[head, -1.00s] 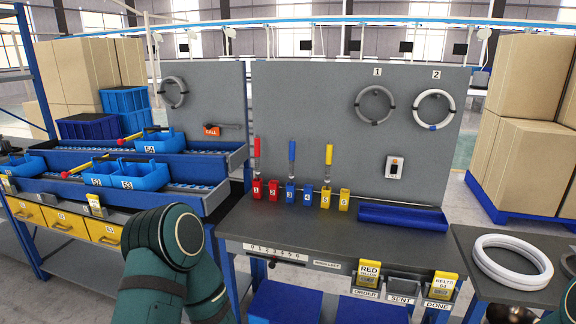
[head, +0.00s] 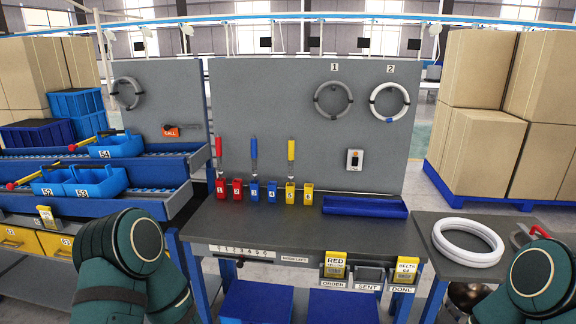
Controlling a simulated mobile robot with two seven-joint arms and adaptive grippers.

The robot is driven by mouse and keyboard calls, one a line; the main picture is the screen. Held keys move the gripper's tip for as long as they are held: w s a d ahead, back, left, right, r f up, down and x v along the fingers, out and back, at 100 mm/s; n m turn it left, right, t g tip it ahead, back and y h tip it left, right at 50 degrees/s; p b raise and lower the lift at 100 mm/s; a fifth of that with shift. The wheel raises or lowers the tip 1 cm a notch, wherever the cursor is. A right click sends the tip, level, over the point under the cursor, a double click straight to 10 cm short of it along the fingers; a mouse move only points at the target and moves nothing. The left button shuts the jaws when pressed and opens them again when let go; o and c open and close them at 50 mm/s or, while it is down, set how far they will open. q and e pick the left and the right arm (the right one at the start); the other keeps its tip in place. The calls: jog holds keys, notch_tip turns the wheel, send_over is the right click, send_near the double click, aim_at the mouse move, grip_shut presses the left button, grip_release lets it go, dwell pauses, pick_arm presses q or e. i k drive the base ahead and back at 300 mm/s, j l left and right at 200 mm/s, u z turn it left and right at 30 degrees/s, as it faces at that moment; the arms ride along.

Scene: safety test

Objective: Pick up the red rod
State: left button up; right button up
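A rod with a red handle (head: 219,147) and a grey shaft stands upright in the red holder marked 1 (head: 221,189), at the left of the workbench's holder row. A second red holder (head: 237,189) beside it looks empty. A blue-handled rod (head: 254,148) stands in a blue holder, and a yellow-handled one (head: 291,150) in a yellow holder. Only green links of my arms show, at the lower left and lower right. Both grippers are out of view, and nothing is seen touching the red rod.
The workbench top (head: 300,232) is clear in front of the holders. A blue tray (head: 365,207) lies to their right. White rings (head: 468,243) lie on a side table. Blue bins (head: 97,182) sit on the left rack. Stacked cartons (head: 485,150) stand at right.

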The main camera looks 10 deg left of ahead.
aim_at(218, 139)
jog(key=i+j, duration=0.7)
jog(key=j, duration=0.25)
